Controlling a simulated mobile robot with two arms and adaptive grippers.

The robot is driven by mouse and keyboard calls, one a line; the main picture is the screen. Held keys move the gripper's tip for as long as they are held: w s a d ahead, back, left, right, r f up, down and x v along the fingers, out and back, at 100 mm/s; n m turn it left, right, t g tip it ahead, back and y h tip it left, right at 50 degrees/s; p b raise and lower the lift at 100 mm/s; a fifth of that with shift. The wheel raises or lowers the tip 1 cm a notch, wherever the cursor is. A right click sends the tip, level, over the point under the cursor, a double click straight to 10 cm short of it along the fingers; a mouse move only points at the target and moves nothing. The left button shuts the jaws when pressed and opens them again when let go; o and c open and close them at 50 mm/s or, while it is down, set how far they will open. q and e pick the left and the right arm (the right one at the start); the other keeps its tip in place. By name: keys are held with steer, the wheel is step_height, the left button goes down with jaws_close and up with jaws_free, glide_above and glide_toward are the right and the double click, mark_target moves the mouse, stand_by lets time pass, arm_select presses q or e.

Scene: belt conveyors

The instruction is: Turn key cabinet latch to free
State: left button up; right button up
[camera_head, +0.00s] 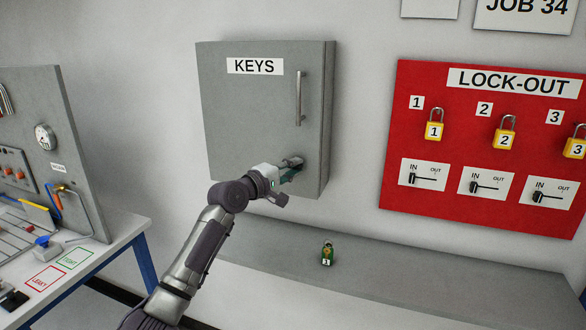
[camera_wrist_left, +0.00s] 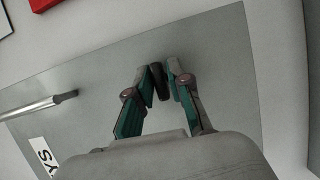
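The grey key cabinet (camera_head: 235,120), labelled KEYS, hangs on the wall with its door shut. Its door also shows in the left wrist view (camera_wrist_left: 100,85). My left gripper (camera_head: 292,167) is at the lower right of the door, below the vertical handle (camera_head: 299,98). In the left wrist view my left gripper (camera_wrist_left: 160,76) has its fingertips close on both sides of a dark, narrow latch (camera_wrist_left: 159,82). The latch is mostly hidden by the fingers, and its exact angle is hard to tell. My right gripper is not in view.
A red LOCK-OUT board (camera_head: 390,150) with yellow padlocks and IN/OUT switches is to the right. A small green tagged object (camera_head: 327,254) stands on the grey shelf (camera_head: 400,275) below. A workbench (camera_head: 115,232) with a panel is at left.

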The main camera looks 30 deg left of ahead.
arm_select(q)
steer(key=shift+o, duration=1)
steer(key=shift+s, duration=0.15)
steer(key=s+a, duration=0.2)
steer(key=s, duration=0.9)
steer(key=shift+s, duration=0.3)
